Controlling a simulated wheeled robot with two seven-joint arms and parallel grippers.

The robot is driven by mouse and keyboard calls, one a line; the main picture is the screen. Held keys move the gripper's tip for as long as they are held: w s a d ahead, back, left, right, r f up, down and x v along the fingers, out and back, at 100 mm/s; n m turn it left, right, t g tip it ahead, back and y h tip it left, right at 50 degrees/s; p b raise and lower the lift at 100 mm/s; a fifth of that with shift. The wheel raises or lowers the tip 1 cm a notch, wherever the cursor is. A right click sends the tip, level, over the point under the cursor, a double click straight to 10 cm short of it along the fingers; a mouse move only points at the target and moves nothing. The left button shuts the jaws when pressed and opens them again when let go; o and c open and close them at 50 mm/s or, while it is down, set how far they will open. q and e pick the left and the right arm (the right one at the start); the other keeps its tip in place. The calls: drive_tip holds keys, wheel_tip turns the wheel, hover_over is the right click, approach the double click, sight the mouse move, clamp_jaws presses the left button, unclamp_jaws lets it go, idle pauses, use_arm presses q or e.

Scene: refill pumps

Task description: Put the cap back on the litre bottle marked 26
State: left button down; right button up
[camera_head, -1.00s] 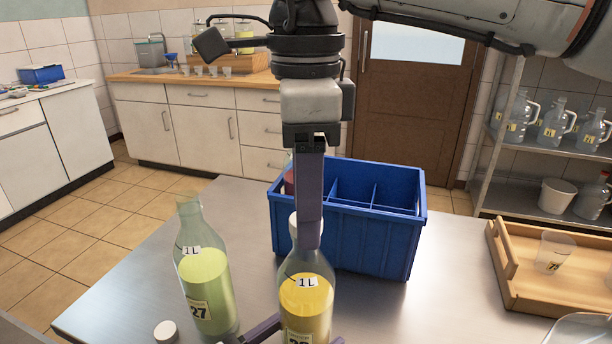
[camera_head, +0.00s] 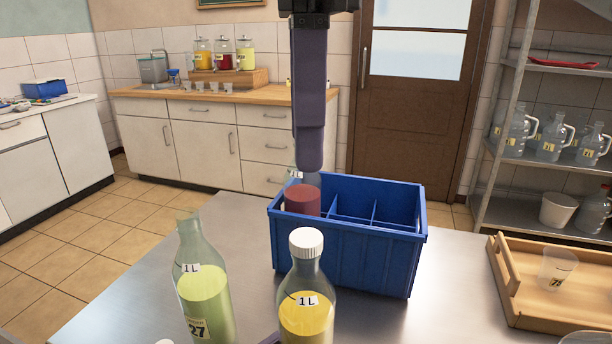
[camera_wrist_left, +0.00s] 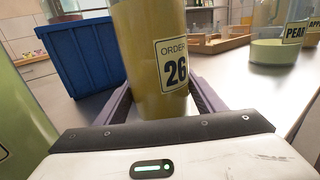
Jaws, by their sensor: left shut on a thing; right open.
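The litre bottle marked 26 (camera_head: 306,318) holds yellow liquid and stands upright at the front of the metal table. A white cap (camera_head: 306,241) sits on its mouth; how tightly it is screwed cannot be told. The wrist view shows the bottle's 26 label (camera_wrist_left: 175,70). My left gripper (camera_wrist_left: 160,103) is shut on the bottle's body; in the head view it is almost wholly out of frame. My right gripper (camera_head: 308,165) is open and empty, raised above and behind the cap, clear of it, with its fingers pointing down and seen edge-on.
An uncapped bottle marked 27 (camera_head: 205,295) stands left of bottle 26, with a loose white cap (camera_head: 165,341) at the frame's bottom edge. Behind is a blue divided crate (camera_head: 345,258) with a red-filled bottle (camera_head: 302,199). A wooden tray (camera_head: 520,297) with a cup lies right.

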use_arm(q)
drive_tip(key=shift+c, duration=2)
unclamp_jaws()
drive_tip(key=b+v, duration=0.2)
drive_tip(key=v, duration=0.2)
drive_tip(key=b+v, duration=0.2)
drive_tip(key=v, duration=0.3)
drive_tip(key=shift+s+a+f+b, duration=0.2)
drive_tip(key=shift+f+b, duration=0.05)
drive_tip(key=shift+b, duration=0.15)
use_arm(e)
wheel_tip(320, 180, down, 5)
drive_tip(key=shift+r, duration=0.1)
use_arm(q)
drive_tip(key=shift+s+a+r, duration=0.1)
drive_tip(key=shift+s+a, duration=0.05)
drive_tip(key=shift+a, duration=0.05)
drive_tip(key=shift+s+a+r, duration=0.1)
drive_tip(key=shift+r, duration=0.05)
